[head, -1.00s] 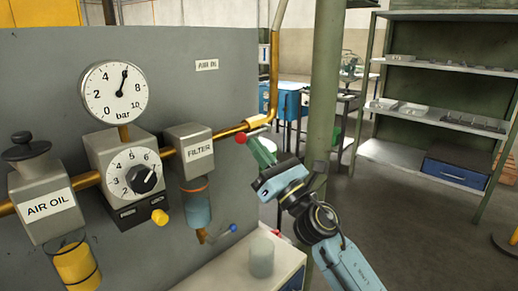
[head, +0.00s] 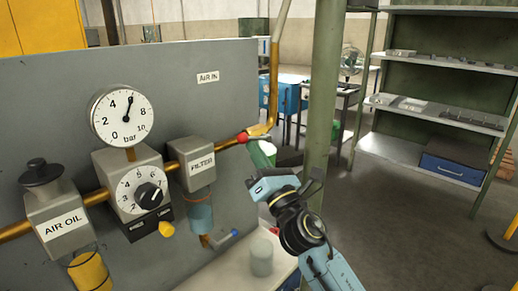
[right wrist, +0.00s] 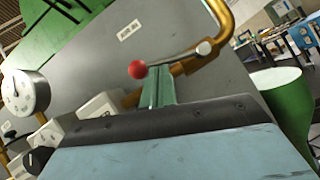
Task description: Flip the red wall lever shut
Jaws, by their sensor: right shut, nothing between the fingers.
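The red wall lever has a red ball end (head: 242,137) and shows at the brass pipe on the grey panel. In the right wrist view the ball (right wrist: 137,69) stands left of the lever's pivot, and its metal arm (right wrist: 175,61) runs roughly along the pipe. My right gripper (head: 258,149) is shut and empty, just right of and below the ball. Its green fingers (right wrist: 157,86) also show in the right wrist view, with the tips close to the ball and lever arm. I cannot tell whether they touch. My left gripper is out of view.
The panel carries a pressure gauge (head: 122,117), a regulator dial (head: 141,191), a filter (head: 200,167) and an air oil unit (head: 60,215). A green post (head: 323,90) stands right of my gripper. Floor at right is open.

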